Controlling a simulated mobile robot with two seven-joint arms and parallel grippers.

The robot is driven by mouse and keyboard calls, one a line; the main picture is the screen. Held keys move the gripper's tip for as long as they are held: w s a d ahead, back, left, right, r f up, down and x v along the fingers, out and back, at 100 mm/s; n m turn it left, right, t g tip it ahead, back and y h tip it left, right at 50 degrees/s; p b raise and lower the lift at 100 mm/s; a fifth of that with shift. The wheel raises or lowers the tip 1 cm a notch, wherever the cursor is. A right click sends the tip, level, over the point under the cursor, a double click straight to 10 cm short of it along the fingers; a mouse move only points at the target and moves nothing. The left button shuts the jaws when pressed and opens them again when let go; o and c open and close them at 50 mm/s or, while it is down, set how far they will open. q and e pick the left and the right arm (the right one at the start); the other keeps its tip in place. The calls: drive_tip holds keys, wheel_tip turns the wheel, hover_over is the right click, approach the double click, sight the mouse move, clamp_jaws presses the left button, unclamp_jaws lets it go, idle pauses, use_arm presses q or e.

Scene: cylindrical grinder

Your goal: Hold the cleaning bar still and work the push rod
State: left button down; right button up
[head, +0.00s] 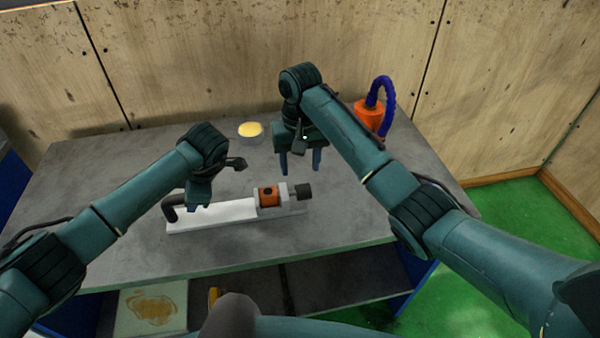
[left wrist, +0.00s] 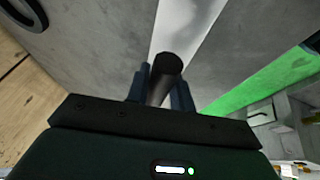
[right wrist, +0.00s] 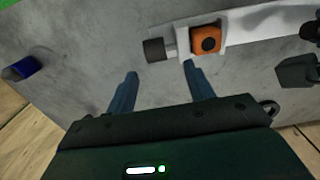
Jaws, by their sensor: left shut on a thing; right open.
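The cleaning bar (head: 220,215) is a long white bar lying on the grey bench, with a bent black handle (head: 172,207) at its left end. An orange block (head: 268,197) sits in a pale holder near its right end. A black knob (head: 303,191), seemingly the push rod's end, sticks out to the right. My left gripper (head: 197,208) is shut on the black handle, which shows between its fingers in the left wrist view (left wrist: 168,68). My right gripper (head: 300,172) is open and empty behind the knob; in the right wrist view the knob (right wrist: 155,50) is clear of both fingers.
A shallow dish with yellow contents (head: 251,130) and an orange block with a blue hose (head: 368,115) stand farther back. The bench top (head: 340,215) is clear right of the knob. A lower shelf holds a stained tray (head: 120,318). A wooden wall stands behind.

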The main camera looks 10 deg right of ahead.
use_arm(q)
drive_tip(key=shift+a, duration=0.1)
use_arm(e)
drive_tip(key=shift+d+r, duration=0.1)
drive_tip(key=shift+r, duration=0.3)
use_arm(q)
drive_tip(key=c, duration=1.1)
unclamp_jaws()
drive_tip(key=shift+r, duration=0.1)
drive_tip(key=v, duration=1.1)
drive_tip(key=shift+r, duration=0.4)
drive_tip(key=shift+s, duration=0.1)
